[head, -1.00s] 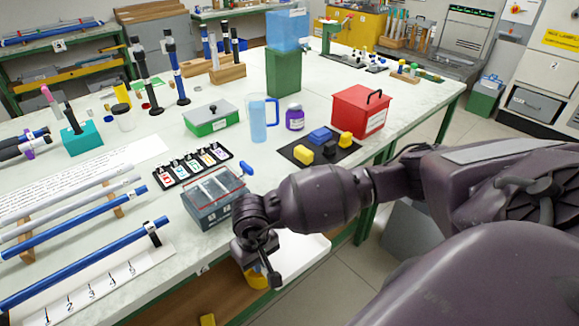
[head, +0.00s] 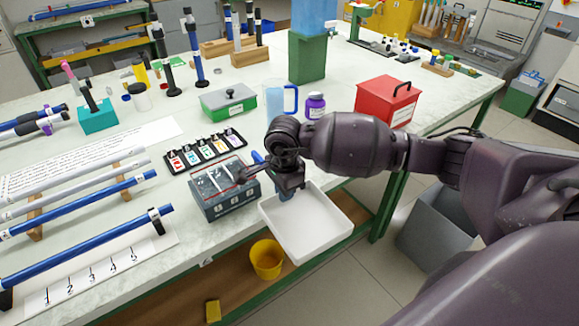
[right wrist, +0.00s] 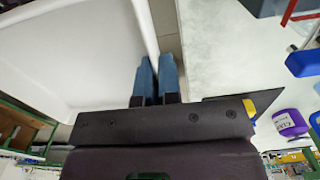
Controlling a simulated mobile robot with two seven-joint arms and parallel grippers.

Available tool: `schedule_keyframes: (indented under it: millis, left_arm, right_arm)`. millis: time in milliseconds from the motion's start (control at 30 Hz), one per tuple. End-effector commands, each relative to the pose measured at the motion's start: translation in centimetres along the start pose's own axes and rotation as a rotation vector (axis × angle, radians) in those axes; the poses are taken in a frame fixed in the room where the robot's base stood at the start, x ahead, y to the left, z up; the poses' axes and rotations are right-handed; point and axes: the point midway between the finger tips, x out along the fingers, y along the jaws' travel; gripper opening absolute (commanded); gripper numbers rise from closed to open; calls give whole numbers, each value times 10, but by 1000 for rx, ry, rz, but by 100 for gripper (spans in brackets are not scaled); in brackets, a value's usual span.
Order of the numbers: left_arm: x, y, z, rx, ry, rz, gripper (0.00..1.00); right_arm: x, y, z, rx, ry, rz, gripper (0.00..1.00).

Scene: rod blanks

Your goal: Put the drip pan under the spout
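The drip pan is a shallow white tray (head: 308,228). It hangs off the front edge of the table, tilted in the head view. My right gripper (head: 286,193) is shut on its rim. In the right wrist view the two blue fingers (right wrist: 157,78) are close together at the pan's wall, and the white pan (right wrist: 70,50) fills the left side. My left gripper is not in view.
A grey box with a clear lid (head: 226,203) stands close left of the gripper. A purple jar (head: 315,106), a blue jug (head: 274,103) and a red box (head: 386,103) stand between pan and tank. A yellow bucket (head: 267,262) is on the lower shelf.

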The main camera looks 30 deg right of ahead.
Motion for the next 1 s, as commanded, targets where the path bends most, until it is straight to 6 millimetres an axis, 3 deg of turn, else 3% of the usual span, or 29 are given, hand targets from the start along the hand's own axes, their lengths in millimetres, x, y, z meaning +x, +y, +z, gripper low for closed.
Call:
schedule_keyframes:
  millis: [400,1000]
  left_arm:
    - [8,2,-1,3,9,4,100]
    - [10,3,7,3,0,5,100]
  right_arm:
    - [-34,-33,-31,807,-2,0,0]
    - [-80,-64,-74,1896,-4,0,0]
